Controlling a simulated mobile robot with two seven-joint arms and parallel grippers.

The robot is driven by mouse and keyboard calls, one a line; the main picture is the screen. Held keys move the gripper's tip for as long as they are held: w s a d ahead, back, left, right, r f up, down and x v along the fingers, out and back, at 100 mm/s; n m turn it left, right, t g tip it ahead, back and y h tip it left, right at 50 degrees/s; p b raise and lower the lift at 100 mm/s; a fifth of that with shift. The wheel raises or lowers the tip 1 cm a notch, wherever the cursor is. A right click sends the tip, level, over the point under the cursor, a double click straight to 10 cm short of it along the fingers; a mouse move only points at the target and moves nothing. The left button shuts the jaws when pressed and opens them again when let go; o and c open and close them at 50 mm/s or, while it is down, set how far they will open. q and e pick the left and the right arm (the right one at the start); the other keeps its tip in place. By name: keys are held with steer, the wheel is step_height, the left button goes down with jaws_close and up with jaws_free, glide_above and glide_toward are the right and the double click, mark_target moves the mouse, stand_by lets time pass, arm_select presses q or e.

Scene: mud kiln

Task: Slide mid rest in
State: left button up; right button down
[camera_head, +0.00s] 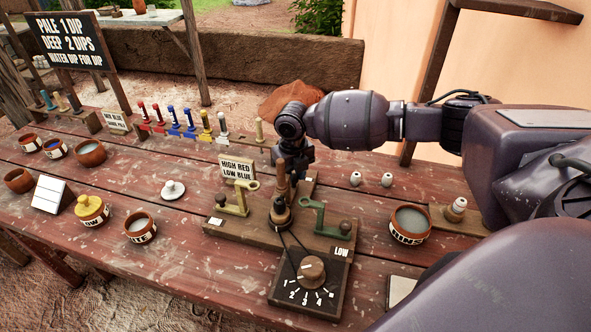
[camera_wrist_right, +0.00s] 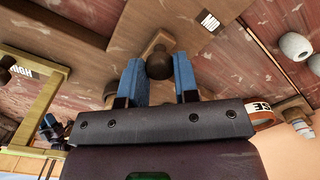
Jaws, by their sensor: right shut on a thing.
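The mid rest (camera_wrist_right: 158,40) is a tan wooden slider with a dark round knob (camera_wrist_right: 160,66), beside the MID label (camera_wrist_right: 209,21) in the wrist view. My right gripper (camera_wrist_right: 160,82) has its two blue fingers shut on that knob, one on each side. In the head view my right gripper (camera_head: 294,168) reaches down at the back arm of the cross-shaped wooden stand (camera_head: 300,228) and hides most of the mid rest. The olive high rest (camera_head: 240,198) is at the left and the green low rest (camera_head: 318,218) at the right. My left gripper is not in view.
A dial (camera_head: 312,270) is at the stand's front, and a wooden spindle (camera_head: 281,205) stands at its centre. A "HIGH RED LOW BLUE" sign (camera_head: 238,168) is just left of my gripper.

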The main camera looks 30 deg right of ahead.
steer(key=c, duration=0.9)
jaws_free()
steer(key=shift+s+a, duration=0.15)
steer(key=shift+a, duration=0.15)
steer(key=shift+o, duration=0.2)
steer(key=shift+d+r, duration=0.15)
steer(key=shift+r, duration=0.4)
step_height(320, 180, up, 10)
steer(key=p, duration=0.1)
steer(key=shift+f, duration=0.15)
